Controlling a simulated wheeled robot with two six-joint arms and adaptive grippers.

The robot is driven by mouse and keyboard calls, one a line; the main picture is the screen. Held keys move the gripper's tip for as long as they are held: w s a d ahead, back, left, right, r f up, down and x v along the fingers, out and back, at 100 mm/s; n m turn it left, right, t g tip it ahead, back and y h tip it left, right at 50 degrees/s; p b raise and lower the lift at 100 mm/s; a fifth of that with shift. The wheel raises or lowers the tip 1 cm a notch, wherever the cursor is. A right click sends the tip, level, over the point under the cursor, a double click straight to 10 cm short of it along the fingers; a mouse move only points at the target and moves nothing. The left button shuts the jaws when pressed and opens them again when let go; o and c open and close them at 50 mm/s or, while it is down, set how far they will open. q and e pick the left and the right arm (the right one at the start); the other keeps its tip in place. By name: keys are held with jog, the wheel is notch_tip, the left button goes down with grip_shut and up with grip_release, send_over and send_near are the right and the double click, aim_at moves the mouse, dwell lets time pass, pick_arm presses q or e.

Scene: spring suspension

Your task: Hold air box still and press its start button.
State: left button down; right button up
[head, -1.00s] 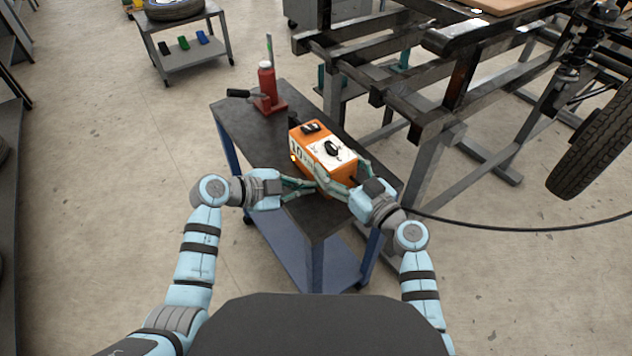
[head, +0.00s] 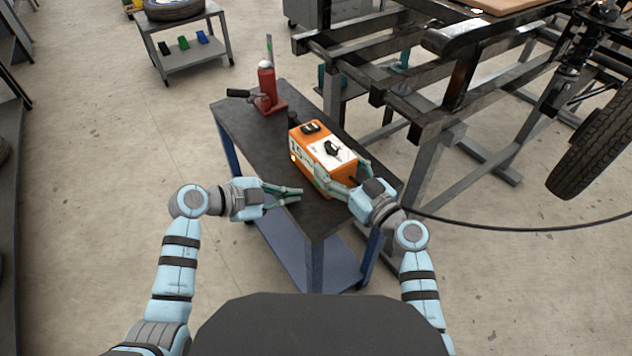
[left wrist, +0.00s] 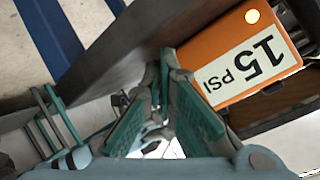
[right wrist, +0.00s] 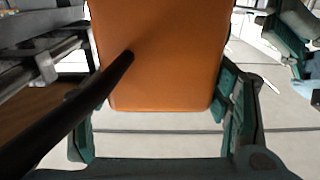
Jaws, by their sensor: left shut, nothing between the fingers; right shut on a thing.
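The orange air box (head: 321,156) stands on the dark cart top, with a white panel and black knob on top. Its side label reads 15 PSI in the left wrist view (left wrist: 241,72). A small round pale yellow spot, possibly the button or a lamp, shows beside the label (left wrist: 252,16). My right gripper (head: 343,176) is shut on the air box, one finger on each side of its near end. My left gripper (head: 300,194) is shut and empty, left of and in front of the box, apart from it. Its fingertips are over the cart's left edge.
A red jack (head: 267,88) stands at the cart's far end (head: 232,118). A black hose (head: 500,227) runs off to the right. A dark metal frame (head: 440,100) stands close behind the cart at right. The cart's near corner is clear.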

pick_arm(q)
jog(key=shift+s+a, duration=0.8)
jog(key=shift+a, duration=0.3)
pick_arm(e)
jog(key=o, duration=1.5)
